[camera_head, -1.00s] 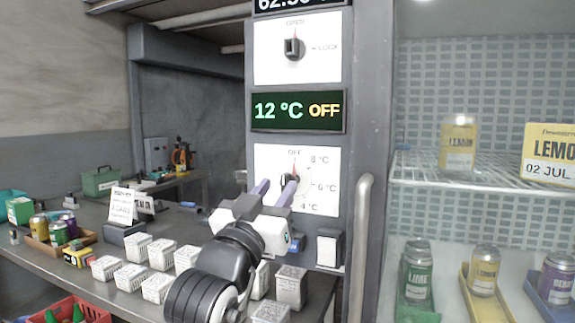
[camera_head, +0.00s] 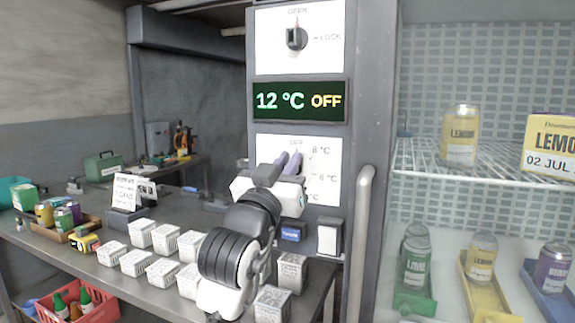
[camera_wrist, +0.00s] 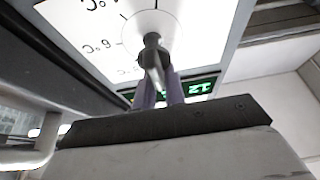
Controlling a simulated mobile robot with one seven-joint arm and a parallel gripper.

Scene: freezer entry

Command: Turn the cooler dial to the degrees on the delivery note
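The cooler dial sits on a white panel (camera_head: 325,185) marked OFF at the top, with 8 °C and 6 °C down its right side. The display (camera_head: 299,101) above reads 12 °C OFF. A white note (camera_head: 124,192) stands on a dark holder on the counter; its text is too small to read.
Another knob (camera_head: 297,38), marked OPEN and LOCK, is above the display. White labelled boxes (camera_head: 164,238) stand on the counter below my arm. A vertical handle (camera_head: 361,230) rises right of the panel, beside glass-fronted shelves with cans. A red crate (camera_head: 75,305) is at lower left.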

